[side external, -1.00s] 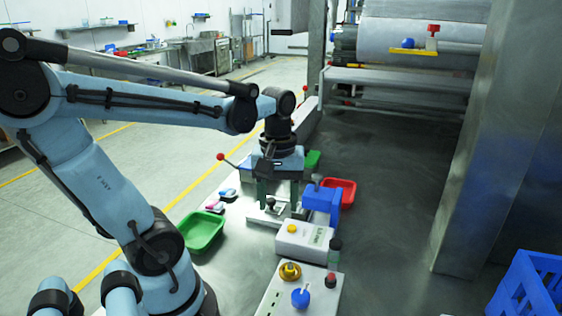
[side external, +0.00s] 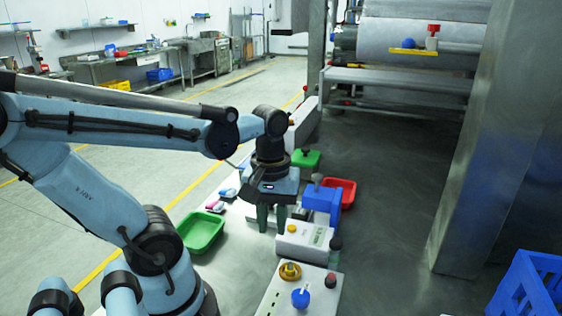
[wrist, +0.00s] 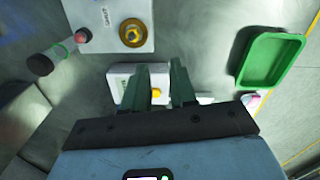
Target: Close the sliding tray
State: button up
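My gripper (side external: 272,232) points down with its two green fingers apart and nothing seen between them. It is beside the left end of a white box (side external: 303,238) with a yellow button. In the wrist view, the fingertips (wrist: 154,72) overlap this white box (wrist: 119,72), and the yellow button shows between the fingers. I cannot tell whether they touch it. A blue block (side external: 322,199) with a grey knob stands just right of the gripper. A small grey metal part (side external: 299,212) shows behind the fingers. I cannot clearly make out the sliding tray; the gripper may hide it.
A green bin (side external: 201,232) lies to the left and a red bin (side external: 347,190) behind the blue block. A white panel (side external: 285,299) with gold, blue and red controls is in front.

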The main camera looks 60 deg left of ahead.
jog(key=a+n, duration=0.3)
jog(key=w+a+r+n, duration=0.1)
jog(key=a+n, duration=0.2)
jog(key=a+n+t+h, duration=0.1)
jog(key=a+n, duration=0.2)
jog(key=n, duration=0.1)
jog(key=shift+w+a+r, duration=0.25)
jog(key=shift+w+r, duration=0.15)
grip_shut()
jog(key=s+a+r+n+t, duration=0.1)
jog(key=s+a+n, duration=0.1)
jog(key=a+n, duration=0.4)
jog(key=s+a+n+t, duration=0.1)
jog(key=s+a+n, duration=0.1)
jog(key=a+n, duration=0.4)
jog(key=shift+m, duration=0.3)
jog(key=x, duration=1)
jog(key=shift+w+a, duration=0.35)
jog(key=shift+w, duration=0.05)
jog(key=shift+w+d+f, duration=0.1)
jog(key=shift+w+d, duration=0.05)
jog(key=shift+w, duration=0.45)
jog(key=shift+w+d, duration=0.2)
jog(key=shift+w, duration=0.35)
jog(key=shift+w+d+f, duration=0.1)
jog(key=shift+w+d, duration=0.1)
jog(key=shift+w, duration=0.45)
jog(key=w+d, duration=0.4)
jog(key=shift+w+d, duration=0.1)
jog(key=shift+d, duration=0.05)
